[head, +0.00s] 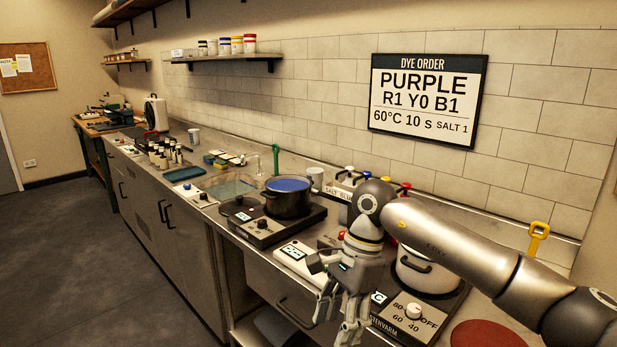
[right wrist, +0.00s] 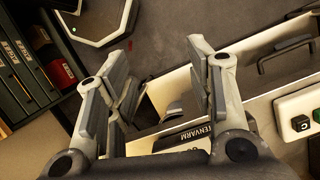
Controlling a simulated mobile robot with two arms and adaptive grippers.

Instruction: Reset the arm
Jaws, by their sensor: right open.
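My right arm (head: 455,240) comes in from the right in the head view, over the counter's front edge. My right gripper (head: 345,315) hangs down in front of the warmer with the dial (head: 413,310). In the right wrist view the gripper (right wrist: 162,90) has its two fingers well apart, with nothing between them. Below it show the floor, the counter's front edge and part of a drawer front. My left gripper is in neither view.
A dark pot with blue liquid (head: 289,198) stands on a hot plate (head: 262,225) left of my arm. A white pot (head: 425,275) sits partly behind my forearm. A red disc (head: 487,335) lies at front right. The floor (head: 90,250) at left is clear.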

